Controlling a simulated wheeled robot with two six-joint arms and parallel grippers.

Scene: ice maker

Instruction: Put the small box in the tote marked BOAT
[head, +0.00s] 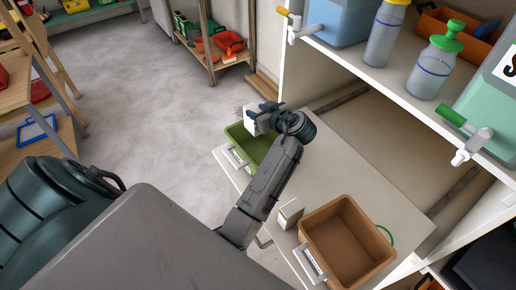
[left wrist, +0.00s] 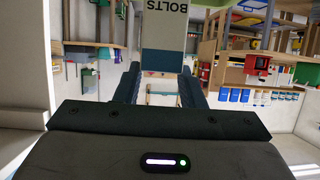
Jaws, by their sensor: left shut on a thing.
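My left gripper (head: 268,114) is shut on a white box (head: 251,121), held over the green tote (head: 233,133) in the head view. In the left wrist view, the box (left wrist: 163,30) shows upside-down "BOLTS" lettering and a teal band, between the fingers of the gripper (left wrist: 160,70). Another small white box (head: 290,213) stands on the counter beside the brown tote (head: 345,278). Both totes have pale front labels, too small to read here. My forearm hides part of the green tote. My right gripper is not in view.
A shelf above the counter holds a blue dispenser (head: 338,20), a green-capped bottle (head: 436,62) and a green dispenser (head: 485,105), their taps overhanging the edge. The counter (head: 345,165) is clear between the totes and the back. Open floor (head: 135,100) lies to the left.

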